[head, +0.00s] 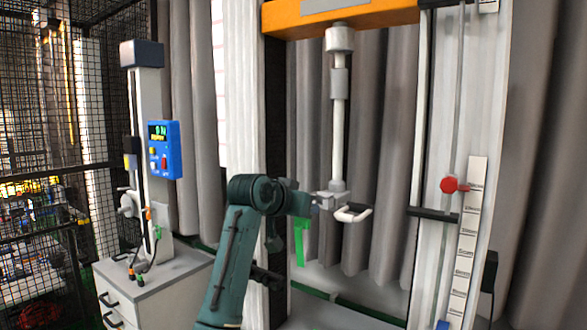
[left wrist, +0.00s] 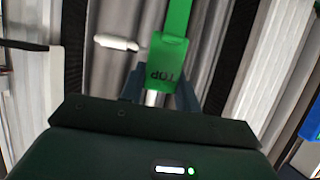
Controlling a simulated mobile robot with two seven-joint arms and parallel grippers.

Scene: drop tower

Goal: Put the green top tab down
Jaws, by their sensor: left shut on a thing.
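The green top tab (head: 299,243) hangs down from my left gripper (head: 312,203) in the head view. In the left wrist view the tab (left wrist: 170,62) stands between the fingers and carries the word "TOP", which reads upside down there. My left gripper is shut on the tab, and its fingertips partly hide behind it in the left wrist view. The gripper is in front of the drop tower, close to the lower end of a hanging white rod (head: 339,130). I cannot tell whether it touches the rod. My right gripper is not in view.
A white handle (head: 353,213) sits just right of the gripper. A scale strip (head: 466,240) and a red knob (head: 450,185) are on the right post. A blue control box (head: 165,150) is on a stand above a white drawer cabinet (head: 160,285) at left.

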